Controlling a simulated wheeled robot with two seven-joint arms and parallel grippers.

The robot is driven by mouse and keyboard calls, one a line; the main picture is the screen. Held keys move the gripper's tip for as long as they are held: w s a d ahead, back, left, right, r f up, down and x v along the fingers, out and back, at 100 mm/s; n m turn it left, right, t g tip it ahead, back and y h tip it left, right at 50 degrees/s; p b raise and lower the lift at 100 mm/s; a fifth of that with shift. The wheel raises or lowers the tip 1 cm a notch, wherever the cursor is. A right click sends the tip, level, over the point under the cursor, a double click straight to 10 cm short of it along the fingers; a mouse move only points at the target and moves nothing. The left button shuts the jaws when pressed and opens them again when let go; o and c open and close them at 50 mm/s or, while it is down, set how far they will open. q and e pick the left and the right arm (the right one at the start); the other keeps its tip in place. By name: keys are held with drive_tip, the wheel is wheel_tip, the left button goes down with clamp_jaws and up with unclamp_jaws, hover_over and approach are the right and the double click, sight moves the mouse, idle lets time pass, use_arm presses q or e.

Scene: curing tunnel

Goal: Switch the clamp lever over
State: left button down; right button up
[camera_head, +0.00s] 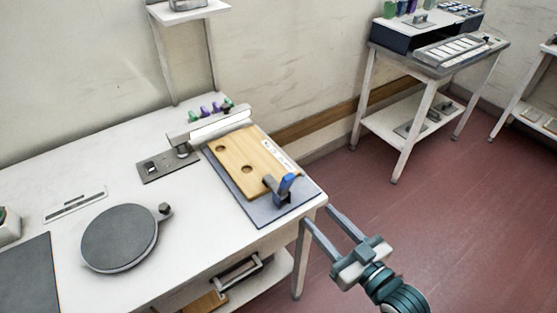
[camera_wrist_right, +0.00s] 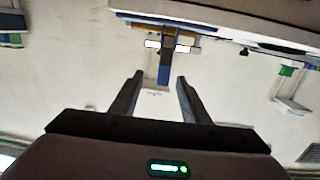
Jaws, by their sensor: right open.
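The clamp lever (camera_head: 287,183) has a blue handle and stands up from a dark grey clamp body (camera_head: 273,187) at the front right end of a wooden board (camera_head: 247,163). The board lies on a blue-grey plate (camera_head: 248,204) on the white table. My right gripper (camera_head: 318,214) is open and empty, just off the table's right corner and apart from the lever. In the right wrist view, the blue lever (camera_wrist_right: 164,68) shows beyond and between the two open fingers (camera_wrist_right: 160,78). My left gripper is in neither view.
A round dark plate (camera_head: 120,237) with a knob and a white-topped bar fixture (camera_head: 220,122) stand on the table (camera_head: 60,185). A shelf (camera_head: 187,12) is above. A second bench (camera_head: 440,62) is at the back right. Floor at the right is clear.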

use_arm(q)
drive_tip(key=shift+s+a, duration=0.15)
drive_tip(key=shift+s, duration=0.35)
use_arm(e)
drive_tip(key=r, duration=0.3)
drive_tip(key=shift+s+a+y, duration=0.3)
drive_tip(key=shift+s+y, duration=0.1)
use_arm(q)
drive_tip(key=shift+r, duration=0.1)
use_arm(e)
drive_tip(key=shift+w, duration=0.1)
use_arm(q)
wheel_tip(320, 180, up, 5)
drive_tip(key=p, duration=0.4)
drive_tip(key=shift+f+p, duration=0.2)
drive_tip(key=shift+p, duration=0.2)
use_arm(e)
drive_tip(key=x, duration=1.7)
drive_tip(key=shift+a+f, duration=0.1)
clamp_jaws()
